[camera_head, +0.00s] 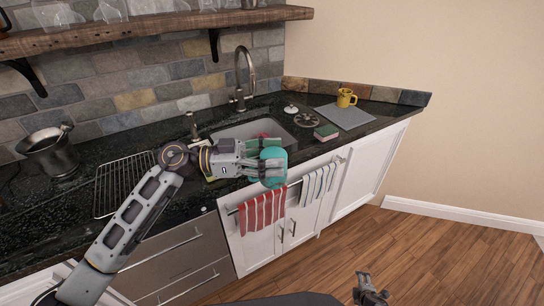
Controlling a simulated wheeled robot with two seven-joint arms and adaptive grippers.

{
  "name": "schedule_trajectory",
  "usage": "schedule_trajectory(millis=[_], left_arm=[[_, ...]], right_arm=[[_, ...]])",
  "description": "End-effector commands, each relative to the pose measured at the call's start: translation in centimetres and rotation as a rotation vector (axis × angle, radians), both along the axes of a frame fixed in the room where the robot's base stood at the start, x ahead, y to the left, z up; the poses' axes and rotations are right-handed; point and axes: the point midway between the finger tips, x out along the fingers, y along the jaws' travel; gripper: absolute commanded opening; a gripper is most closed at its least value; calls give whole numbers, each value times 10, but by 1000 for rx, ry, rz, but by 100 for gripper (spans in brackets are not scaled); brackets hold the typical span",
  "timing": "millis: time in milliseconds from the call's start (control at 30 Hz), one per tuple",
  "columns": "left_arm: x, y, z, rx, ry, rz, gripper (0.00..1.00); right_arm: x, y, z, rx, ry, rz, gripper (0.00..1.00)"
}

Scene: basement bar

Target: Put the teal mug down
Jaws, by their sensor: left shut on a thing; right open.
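My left gripper (262,158) is shut on the teal mug (273,169) and holds it at the front edge of the counter, in front of the sink (245,131). The gripper's fingers cover part of the mug. I cannot tell whether the mug touches the counter. My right gripper (371,289) is low at the bottom of the view, over the wooden floor, open and empty.
The dark counter (97,230) holds a wire rack (125,182), a metal bucket (50,153), a faucet (241,80), a book (326,132), a grey mat (345,116) and a yellow mug (346,97). A red striped towel (262,211) hangs on a rail below the front edge.

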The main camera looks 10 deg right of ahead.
Motion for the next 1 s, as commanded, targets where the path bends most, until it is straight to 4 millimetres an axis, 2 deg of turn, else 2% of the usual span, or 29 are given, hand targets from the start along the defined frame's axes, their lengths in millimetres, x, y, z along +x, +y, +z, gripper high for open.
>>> schedule_trajectory(millis=[33,200,500,800,1000], left_arm=[[0,0,1,-1,-1,0,23],[0,0,1,-1,-1,0,23],[0,0,1,-1,-1,0,23],[0,0,1,-1,-1,0,23],[0,0,1,-1,-1,0,23]], right_arm=[[-13,2,-12,34,19,-42,83],[-56,11,-46,144,74,-188,83],[-136,40,-97,322,158,-454,83],[-217,80,-134,470,231,-725,83],[-257,103,-147,533,261,-861,83]])
